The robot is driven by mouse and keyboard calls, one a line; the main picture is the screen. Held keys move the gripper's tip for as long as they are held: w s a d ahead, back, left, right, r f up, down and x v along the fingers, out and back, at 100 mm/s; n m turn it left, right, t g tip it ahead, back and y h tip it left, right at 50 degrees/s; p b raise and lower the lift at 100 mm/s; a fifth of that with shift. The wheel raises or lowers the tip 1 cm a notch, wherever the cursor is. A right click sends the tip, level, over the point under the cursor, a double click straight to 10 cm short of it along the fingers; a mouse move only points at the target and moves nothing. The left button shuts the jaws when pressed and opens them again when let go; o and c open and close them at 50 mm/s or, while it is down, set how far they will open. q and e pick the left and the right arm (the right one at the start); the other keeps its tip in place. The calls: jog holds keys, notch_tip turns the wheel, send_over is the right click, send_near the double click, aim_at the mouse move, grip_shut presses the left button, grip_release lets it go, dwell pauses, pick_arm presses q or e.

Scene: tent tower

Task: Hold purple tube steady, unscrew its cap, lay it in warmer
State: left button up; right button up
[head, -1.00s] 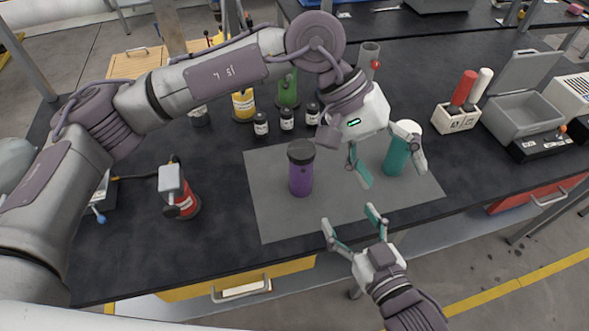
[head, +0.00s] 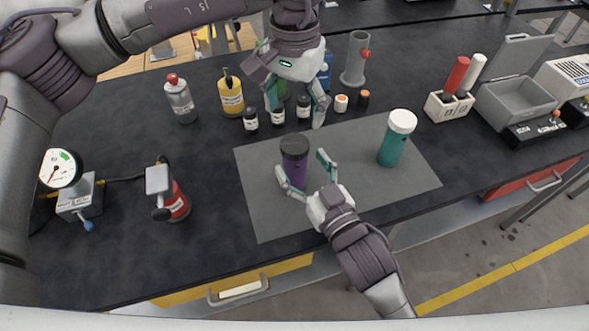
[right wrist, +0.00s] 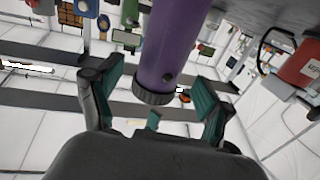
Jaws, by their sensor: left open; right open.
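The purple tube (head: 294,170) stands upright on the grey mat (head: 262,212), with its black cap (head: 294,147) on top. My right gripper (head: 303,168) is open, its fingers on either side of the tube. In the right wrist view the tube (right wrist: 170,50) shows between the open fingers, its ribbed black cap (right wrist: 155,97) toward the palm. My left gripper (head: 297,105) is open and empty, pointing down above and behind the cap. The open grey box with a raised lid (head: 520,96), which looks like the warmer, stands at the right and appears empty.
A teal tube with a white cap (head: 394,142) stands right on the mat. Small dark bottles (head: 251,119) and a yellow bottle (head: 231,97) stand behind. A rack with red and white tubes (head: 447,105) is beside the box. A red device (head: 176,203) is at left.

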jog(key=shift+x, duration=1.9)
jog(key=shift+s, duration=0.1)
grip_shut()
